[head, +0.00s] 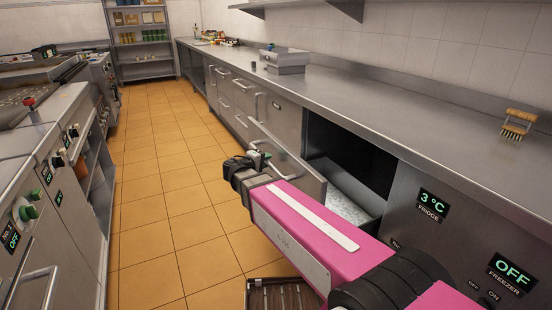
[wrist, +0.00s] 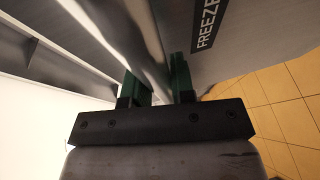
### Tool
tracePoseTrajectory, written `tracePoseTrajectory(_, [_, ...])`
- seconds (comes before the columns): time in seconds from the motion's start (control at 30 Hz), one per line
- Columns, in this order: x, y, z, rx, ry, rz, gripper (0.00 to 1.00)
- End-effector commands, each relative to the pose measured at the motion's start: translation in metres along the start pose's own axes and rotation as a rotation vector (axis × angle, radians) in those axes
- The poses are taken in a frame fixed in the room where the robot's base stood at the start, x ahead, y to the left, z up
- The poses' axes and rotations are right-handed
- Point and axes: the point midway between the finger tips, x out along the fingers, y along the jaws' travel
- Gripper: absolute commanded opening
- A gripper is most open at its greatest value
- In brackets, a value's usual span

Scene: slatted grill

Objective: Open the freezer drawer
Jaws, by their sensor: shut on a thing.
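The freezer drawer (head: 302,176) stands pulled out from the counter front, and its pale inside (head: 345,192) shows below a dark opening. In the wrist view, its front (wrist: 215,55) bears a partly visible "FREEZE" label. My gripper (head: 258,160) is at the drawer's long metal handle (head: 270,135). In the wrist view, the green fingers of my gripper (wrist: 157,85) are on either side of the handle bar (wrist: 145,45) and shut on it. My pink arm hides part of the drawer's lower front in the head view.
The drawer juts into the tiled aisle (head: 165,190). A grill counter (head: 45,130) with knobs lines the left side. A brush (head: 517,124) and a metal box (head: 285,60) sit on the right counter. A dark slatted object (head: 275,295) is on the floor at the bottom.

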Motion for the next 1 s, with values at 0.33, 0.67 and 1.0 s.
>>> tracePoseTrajectory(0.33, [-0.01, -0.003, -0.004, 0.0, -0.001, -0.001, 0.0])
tracePoseTrajectory(0.67, [-0.01, -0.002, -0.004, 0.0, -0.001, -0.001, 0.48])
tracePoseTrajectory(1.0, [-0.014, -0.002, -0.004, 0.0, 0.0, 0.0, 0.48])
